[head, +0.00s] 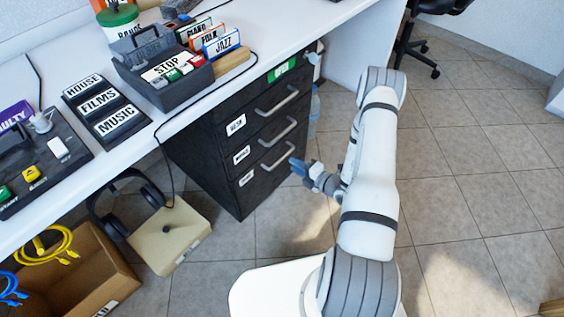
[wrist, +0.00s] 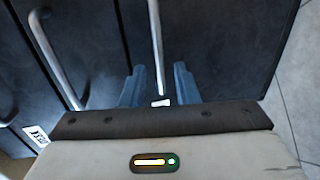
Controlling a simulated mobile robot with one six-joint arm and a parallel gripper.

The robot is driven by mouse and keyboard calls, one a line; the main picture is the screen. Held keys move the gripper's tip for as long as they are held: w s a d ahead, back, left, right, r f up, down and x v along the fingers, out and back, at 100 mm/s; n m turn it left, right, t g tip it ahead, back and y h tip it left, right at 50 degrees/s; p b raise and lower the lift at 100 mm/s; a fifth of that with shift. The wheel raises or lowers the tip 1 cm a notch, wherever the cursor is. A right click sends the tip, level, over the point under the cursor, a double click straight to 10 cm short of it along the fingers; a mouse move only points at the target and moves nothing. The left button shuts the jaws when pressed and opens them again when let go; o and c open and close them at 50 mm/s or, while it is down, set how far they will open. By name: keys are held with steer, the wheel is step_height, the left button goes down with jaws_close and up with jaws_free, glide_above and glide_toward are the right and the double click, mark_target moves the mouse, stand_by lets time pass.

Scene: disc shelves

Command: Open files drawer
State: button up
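A black drawer cabinet (head: 200,160) stands under the white desk. Its three drawers each have a silver bar handle and a white label, too small to read. All three fronts look shut. My gripper (head: 297,165) is in front of the bottom drawer, close to the bottom handle (head: 278,158). In the wrist view my gripper (wrist: 158,82) has its two blue-grey fingers apart. The bottom handle (wrist: 156,40) runs between them, with a gap on either side. The neighbouring drawer's handle (wrist: 54,58) lies to the left.
On the desk (head: 290,35) stand a dark tray (head: 165,92) and a labelled rack (head: 106,108). Headphones (head: 125,205), a beige box (head: 170,237) and a cardboard box (head: 75,285) are left of the cabinet. The tiled floor (head: 470,170) to the right is clear.

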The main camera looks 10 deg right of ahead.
mark_target(282, 158)
steer(key=b+x, duration=0.2)
steer(key=x, duration=0.5)
steer(key=shift+a+r, duration=0.1)
steer(key=shift+c, duration=0.3)
jaws_close()
